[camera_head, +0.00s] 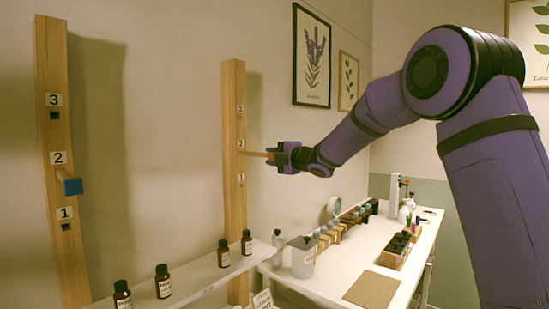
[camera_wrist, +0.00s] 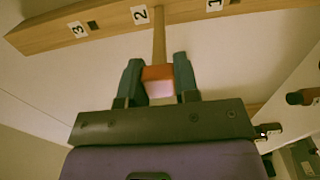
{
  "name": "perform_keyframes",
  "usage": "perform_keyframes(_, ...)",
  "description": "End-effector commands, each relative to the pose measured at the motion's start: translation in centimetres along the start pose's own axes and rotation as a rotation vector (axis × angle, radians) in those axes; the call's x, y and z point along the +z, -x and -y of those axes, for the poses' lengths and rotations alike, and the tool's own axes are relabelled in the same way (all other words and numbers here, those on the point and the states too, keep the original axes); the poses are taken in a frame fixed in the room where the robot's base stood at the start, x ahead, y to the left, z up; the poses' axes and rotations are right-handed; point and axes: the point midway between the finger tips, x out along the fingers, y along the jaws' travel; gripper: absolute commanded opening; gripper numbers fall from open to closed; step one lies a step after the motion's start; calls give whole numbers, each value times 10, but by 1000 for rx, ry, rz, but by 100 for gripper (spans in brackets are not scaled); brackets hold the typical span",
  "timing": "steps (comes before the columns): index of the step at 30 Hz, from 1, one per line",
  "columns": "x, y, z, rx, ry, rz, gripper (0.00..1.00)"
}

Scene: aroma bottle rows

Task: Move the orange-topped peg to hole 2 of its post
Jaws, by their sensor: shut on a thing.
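The orange-topped peg (camera_wrist: 158,73) has a wooden shaft and an orange head. My gripper (camera_head: 283,157) is shut on the head; in the wrist view the two fingers (camera_wrist: 158,82) clasp it from both sides. The shaft runs level from the head to the right wooden post (camera_head: 234,210), meeting its face by the label 2, where hole 2 is covered by the shaft. I cannot tell how deep the tip sits, if at all. Holes 3 and 1 of this post look empty. In the wrist view the post (camera_wrist: 60,35) crosses the top.
A left wooden post (camera_head: 52,110) bears a blue-topped peg (camera_head: 72,187) at its hole 2. A white shelf (camera_head: 195,280) with several brown bottles stands below the posts. A white table (camera_head: 335,280) with bottles and racks is at the right. Air around the peg is clear.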

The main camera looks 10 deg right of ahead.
Motion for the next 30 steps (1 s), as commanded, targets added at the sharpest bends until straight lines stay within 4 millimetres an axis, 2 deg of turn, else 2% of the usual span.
perform_keyframes(20,0,-14,0,0,0,0,5)
perform_keyframes(21,0,-14,0,0,0,1,34)
perform_keyframes(24,0,-14,0,0,0,0,57)
perform_keyframes(30,0,-14,0,0,0,0,59)
